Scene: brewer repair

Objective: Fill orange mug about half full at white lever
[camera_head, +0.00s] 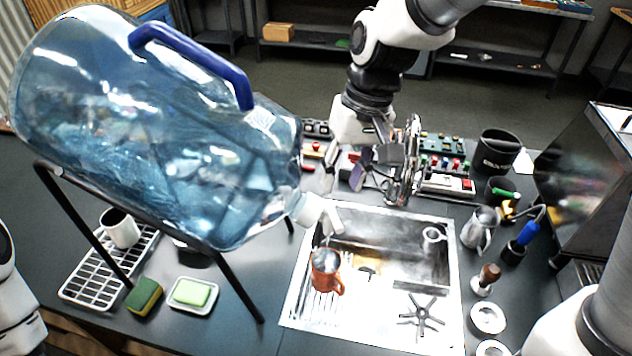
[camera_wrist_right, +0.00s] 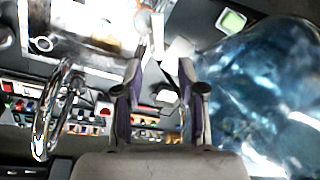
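The orange mug (camera_head: 325,281) stands upright in the left part of the steel sink, under the white tap (camera_head: 309,210) of a big blue water bottle (camera_head: 160,130). Its inside looks pale grey; I cannot tell the water level. The white lever (camera_head: 331,216) is at the tap's outer end. My right gripper (camera_head: 343,178) is open and empty, just behind and above the lever. In the right wrist view its fingers (camera_wrist_right: 161,68) are apart, with white tap parts beyond the tips; contact cannot be told. My left gripper is out of view; only part of that arm shows at the left edge.
The bottle lies tilted on a black stand (camera_head: 150,215). A drying rack (camera_head: 85,285) with a white mug (camera_head: 120,228), a sponge (camera_head: 144,297) and a soap dish (camera_head: 193,294) are left of the sink (camera_head: 375,328). A metal pitcher (camera_head: 480,228) and tools crowd the right.

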